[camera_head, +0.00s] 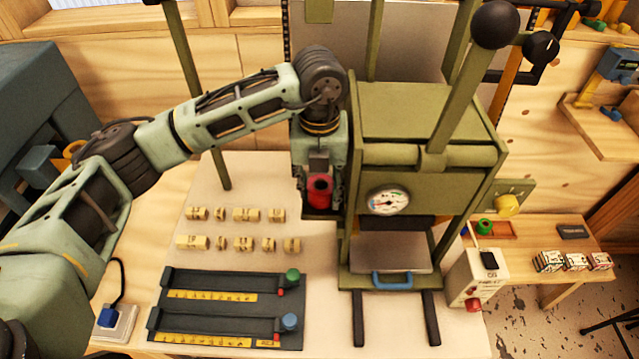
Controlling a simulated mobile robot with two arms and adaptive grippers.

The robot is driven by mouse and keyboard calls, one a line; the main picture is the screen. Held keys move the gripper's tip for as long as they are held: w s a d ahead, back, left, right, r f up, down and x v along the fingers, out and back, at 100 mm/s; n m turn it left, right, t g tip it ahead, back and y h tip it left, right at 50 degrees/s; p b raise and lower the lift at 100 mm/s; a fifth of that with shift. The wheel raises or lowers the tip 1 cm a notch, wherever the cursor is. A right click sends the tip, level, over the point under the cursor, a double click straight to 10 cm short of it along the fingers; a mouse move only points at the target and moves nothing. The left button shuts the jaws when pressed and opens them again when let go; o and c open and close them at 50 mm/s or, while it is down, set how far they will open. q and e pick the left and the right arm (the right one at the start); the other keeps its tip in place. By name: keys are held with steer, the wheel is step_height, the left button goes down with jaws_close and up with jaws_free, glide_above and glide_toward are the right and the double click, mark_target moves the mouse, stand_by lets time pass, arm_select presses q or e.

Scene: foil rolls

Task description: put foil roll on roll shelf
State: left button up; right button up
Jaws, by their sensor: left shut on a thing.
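The foil roll (320,197) is red with a dark round core end facing the camera. My left gripper (320,180) is shut on it, pointing down, at the left side of the green press. A small dark ledge (322,214) shows just below the roll, against the press's left side; it may be the roll shelf. I cannot tell whether the roll touches it, as the gripper and roll cover most of that spot. My right gripper is not in view.
The green press (405,120) with its gauge (389,200) and long lever (465,80) stands close right of the gripper. Several small brass pieces (245,214) lie on the bench to the left, behind a dark slotted tray (250,345).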

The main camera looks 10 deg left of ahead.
mark_target(320, 184)
arm_select(q)
steer(key=shift+f+b, duration=0.4)
steer(key=shift+f, duration=0.1)
steer(key=o, duration=1)
steer(key=shift+o, duration=0.2)
steer(key=shift+r, duration=0.1)
steer(key=shift+r+p, duration=0.65)
steer(key=shift+p, duration=0.15)
steer(key=shift+w+r+b, duration=0.1)
steer(key=shift+r+b, duration=0.2)
steer(key=shift+b, duration=0.1)
step_height(320, 184, up, 11)
steer(key=b, duration=0.3)
steer(key=shift+s, duration=0.2)
